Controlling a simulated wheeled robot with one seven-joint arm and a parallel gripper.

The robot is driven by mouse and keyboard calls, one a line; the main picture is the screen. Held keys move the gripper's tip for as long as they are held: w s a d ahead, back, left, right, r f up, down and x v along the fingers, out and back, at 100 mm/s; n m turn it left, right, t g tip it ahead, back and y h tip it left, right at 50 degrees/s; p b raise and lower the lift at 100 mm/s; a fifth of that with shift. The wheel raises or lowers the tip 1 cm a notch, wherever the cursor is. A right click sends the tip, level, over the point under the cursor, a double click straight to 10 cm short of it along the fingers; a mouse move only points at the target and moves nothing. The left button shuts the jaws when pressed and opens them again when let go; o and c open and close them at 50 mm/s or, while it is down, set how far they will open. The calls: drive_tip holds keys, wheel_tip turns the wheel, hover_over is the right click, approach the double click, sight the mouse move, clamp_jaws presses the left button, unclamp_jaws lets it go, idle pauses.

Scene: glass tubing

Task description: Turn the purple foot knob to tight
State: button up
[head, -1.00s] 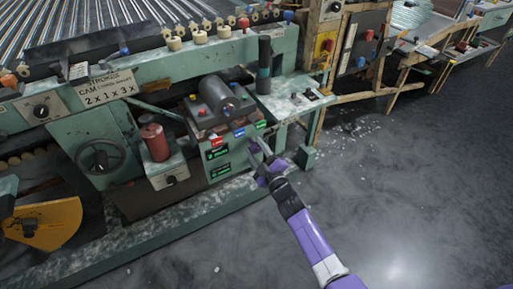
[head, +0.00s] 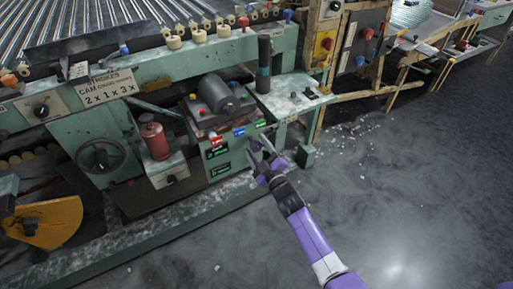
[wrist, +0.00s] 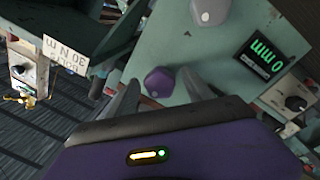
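The purple knob (wrist: 160,82) is on a pale green machine panel, in the upper middle of the wrist view. It looks many-sided. My gripper (wrist: 159,77) is open, with one grey finger to the left of the knob and one to the right. Gaps show on both sides, so the fingers do not appear to press on it. In the head view my gripper (head: 261,151) is at the front right corner of the green machine, and I cannot pick out the knob clearly there.
A light grey knob (wrist: 210,10) and a green-lit display (wrist: 262,56) are close by on the panel. A black dial (wrist: 297,97) lies to the right. In the head view a red cylinder (head: 154,141) stands left of the panel. The floor at right is open.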

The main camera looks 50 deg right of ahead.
drive_tip(key=v, duration=0.7)
drive_tip(key=shift+s, duration=0.35)
drive_tip(key=shift+a+f, duration=0.1)
drive_tip(key=shift+a, duration=0.05)
idle(0.3)
drive_tip(key=s+a+r+m+g+y, duration=0.1)
drive_tip(key=s+a+r+m+y, duration=0.1)
drive_tip(key=s+a+r, duration=0.65)
drive_tip(key=s+a+r+m+g+y+p, duration=0.15)
drive_tip(key=s+a, duration=0.45)
drive_tip(key=s, duration=0.7)
drive_tip(key=s+a+r+m+y, duration=0.1)
drive_tip(key=s+a+r+y, duration=0.2)
drive_tip(key=s+a+r, duration=0.6)
wheel_tip(320, 180, up, 8)
drive_tip(key=s+d+p, duration=0.1)
drive_tip(key=p, duration=1)
drive_tip(key=shift+s+d, duration=0.2)
drive_tip(key=shift+s, duration=0.2)
